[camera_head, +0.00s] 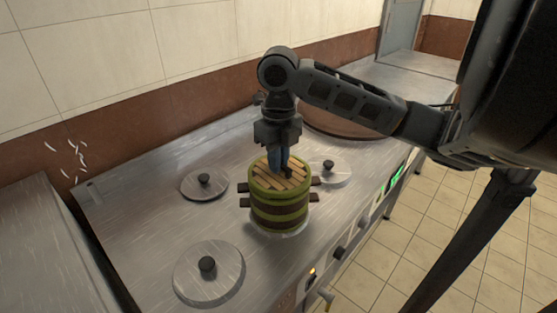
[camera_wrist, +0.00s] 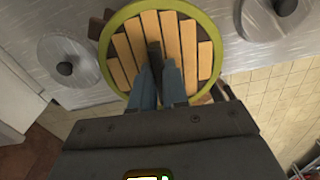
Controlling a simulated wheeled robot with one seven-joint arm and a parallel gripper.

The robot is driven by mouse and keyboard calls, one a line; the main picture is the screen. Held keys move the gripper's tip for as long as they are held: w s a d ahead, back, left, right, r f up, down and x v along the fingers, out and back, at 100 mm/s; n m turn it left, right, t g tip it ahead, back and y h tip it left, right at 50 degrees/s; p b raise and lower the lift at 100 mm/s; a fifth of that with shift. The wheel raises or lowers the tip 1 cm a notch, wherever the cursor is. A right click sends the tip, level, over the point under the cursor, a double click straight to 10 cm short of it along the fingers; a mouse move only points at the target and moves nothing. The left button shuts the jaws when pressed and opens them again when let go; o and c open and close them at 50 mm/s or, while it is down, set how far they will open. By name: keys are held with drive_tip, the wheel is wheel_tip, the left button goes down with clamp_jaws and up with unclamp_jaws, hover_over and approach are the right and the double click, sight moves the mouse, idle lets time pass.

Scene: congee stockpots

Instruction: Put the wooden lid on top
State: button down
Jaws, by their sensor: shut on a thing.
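The wooden lid (camera_head: 264,176) is round, with light wooden slats and a green rim. It sits at the top of a dark wooden steamer with green bands (camera_head: 280,215) on the steel counter. Whether the lid rests fully on the steamer cannot be told. In the wrist view the lid (camera_wrist: 126,46) fills the upper middle. My gripper (camera_head: 281,172) comes down from above and is shut on the lid's dark handle (camera_wrist: 154,52). The gripper (camera_wrist: 160,78) hides part of the lid and handle.
Round metal lids with black knobs lie around the steamer: left (camera_head: 192,187), front left (camera_head: 222,270) and right (camera_head: 335,174). A large brown round cover (camera_head: 340,124) is behind. A tiled wall (camera_head: 110,50) borders the counter (camera_head: 135,215). Knobs line the front edge.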

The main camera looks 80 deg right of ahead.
drive_tip(key=shift+f+b, duration=0.65)
drive_tip(key=c, duration=1.4)
unclamp_jaws()
wheel_tip(320, 180, up, 11)
drive_tip(key=p, duration=0.7)
